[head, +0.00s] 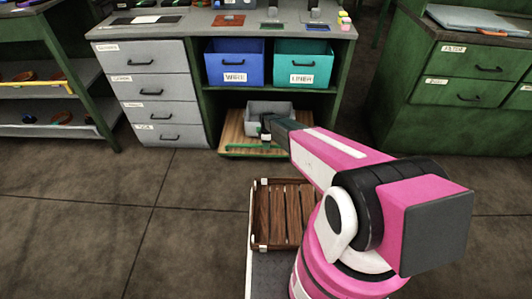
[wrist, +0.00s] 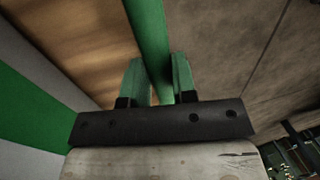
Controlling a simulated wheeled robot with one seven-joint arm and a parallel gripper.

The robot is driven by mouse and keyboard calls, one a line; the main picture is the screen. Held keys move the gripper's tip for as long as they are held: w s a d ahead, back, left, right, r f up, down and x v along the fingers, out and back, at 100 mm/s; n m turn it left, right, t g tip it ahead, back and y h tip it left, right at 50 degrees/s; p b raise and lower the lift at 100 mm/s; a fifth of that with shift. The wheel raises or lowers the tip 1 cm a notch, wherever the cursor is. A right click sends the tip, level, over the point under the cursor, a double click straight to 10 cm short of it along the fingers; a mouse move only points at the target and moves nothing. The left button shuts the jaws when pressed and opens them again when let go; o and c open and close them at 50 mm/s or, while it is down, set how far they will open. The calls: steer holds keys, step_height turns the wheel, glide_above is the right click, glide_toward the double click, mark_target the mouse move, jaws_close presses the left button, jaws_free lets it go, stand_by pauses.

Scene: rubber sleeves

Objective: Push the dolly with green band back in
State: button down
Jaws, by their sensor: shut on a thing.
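The dolly (head: 232,128) is a flat wooden board low in the open bay under the workbench, with a green band (head: 238,149) along its front edge. Its front reaches out to about the bench front or a little past it. A grey bin (head: 270,107) stands on it. My gripper (head: 266,137) is at the front of the dolly. In the wrist view, the green bar (wrist: 149,35) runs between the two green fingers of my gripper (wrist: 158,70), which are shut on it. The wooden board (wrist: 75,40) shows beside the bar. My arm hides the dolly's right front.
A blue bin (head: 234,72) and a teal bin (head: 303,75) sit on the shelf above. Grey drawers (head: 150,90) stand left of the bay. A brown slatted crate (head: 283,215) is near my base. Open floor (head: 190,200) lies in front of the bench.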

steer(key=w, duration=1.8)
steer(key=shift+d, duration=0.3)
steer(key=shift+w, duration=0.2)
steer(key=c, duration=0.9)
jaws_free()
steer(key=shift+s, duration=0.1)
steer(key=shift+s, duration=0.1)
